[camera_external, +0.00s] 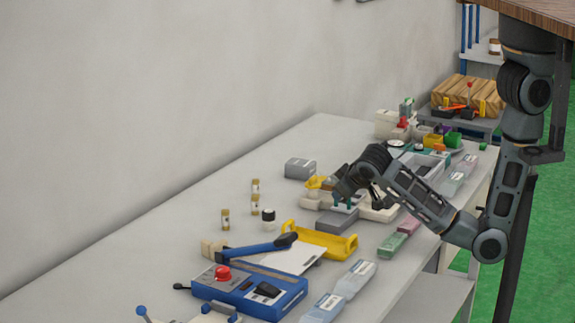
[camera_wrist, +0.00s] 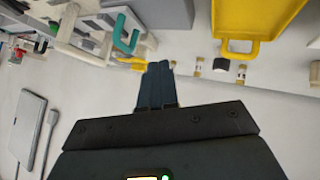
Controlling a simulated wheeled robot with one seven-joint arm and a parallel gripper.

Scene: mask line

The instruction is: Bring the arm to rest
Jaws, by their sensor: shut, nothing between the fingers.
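My gripper (camera_wrist: 158,85) is shut with its fingers together and nothing between them. In the external view, my arm reaches in from the right, and my gripper (camera_external: 345,192) hangs low over the middle of the table, among the clutter. Its fingertips are hard to make out there. In the wrist view, a teal handle (camera_wrist: 125,35) is to the left of the fingers, and the yellow tray (camera_wrist: 255,18) is to the right. Whether the fingers touch anything cannot be told.
The grey table (camera_external: 150,250) runs along the wall. A blue box with a red button (camera_external: 250,290), a yellow tray (camera_external: 325,240), small bottles (camera_external: 225,219), a grey block (camera_external: 300,168) and clear packets (camera_external: 355,279) lie on it. The table's left part by the wall is clear.

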